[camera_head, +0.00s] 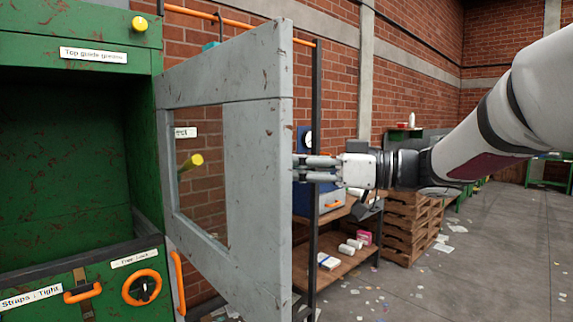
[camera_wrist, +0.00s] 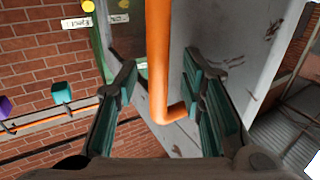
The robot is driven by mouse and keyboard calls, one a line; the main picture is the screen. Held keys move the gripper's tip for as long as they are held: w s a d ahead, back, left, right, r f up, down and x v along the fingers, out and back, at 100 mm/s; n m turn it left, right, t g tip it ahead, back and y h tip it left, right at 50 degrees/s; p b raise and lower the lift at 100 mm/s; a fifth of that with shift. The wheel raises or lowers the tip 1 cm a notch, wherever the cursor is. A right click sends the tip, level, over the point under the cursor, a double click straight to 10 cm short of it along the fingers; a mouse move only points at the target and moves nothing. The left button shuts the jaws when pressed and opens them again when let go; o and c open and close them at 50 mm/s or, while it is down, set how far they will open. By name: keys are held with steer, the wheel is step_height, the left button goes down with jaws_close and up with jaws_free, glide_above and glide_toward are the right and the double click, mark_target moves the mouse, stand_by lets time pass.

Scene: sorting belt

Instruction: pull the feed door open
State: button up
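The feed door (camera_head: 262,165) is a worn grey panel with a window opening. It stands swung well out from the green cabinet (camera_head: 75,35), and the dark recess behind it is exposed. My gripper (camera_head: 305,168) is at the door's free edge, its fingers partly overlapping the edge in the head view. In the wrist view my gripper (camera_wrist: 160,75) has its fingers spread. An orange bar handle (camera_wrist: 158,55) on the grey door (camera_wrist: 215,35) runs between them, with gaps visible on both sides. The handle is hidden behind the door in the head view.
An orange wheel (camera_head: 142,287) and an orange latch handle (camera_head: 82,292) are on the cabinet's lower front. A wooden shelf (camera_head: 345,262) with small boxes and stacked pallets (camera_head: 408,225) stand behind the door. The floor at right is open, with scattered scraps.

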steer(key=v, duration=1)
steer(key=shift+r, duration=0.1)
steer(key=w+d+r+m+t+h+p, duration=0.1)
steer(key=w+d+r+m+t+h, duration=0.45)
steer(key=d+m+t+h, duration=0.5)
steer(key=s+d+f+m+h+p, duration=0.1)
steer(key=s+d+f+m+h, duration=0.35)
steer(key=s+h, duration=0.3)
steer(key=s+a+f+g, duration=0.2)
steer(key=s+f+g, duration=0.3)
steer(key=s+f, duration=0.4)
steer(key=s+a+f+g+p, duration=0.1)
steer(key=s+a+f+g, duration=0.2)
steer(key=s, duration=1.4)
step_height(320, 180, down, 7)
steer(key=g, duration=0.3)
steer(key=shift+s+y, duration=0.15)
steer(key=shift+y, duration=0.15)
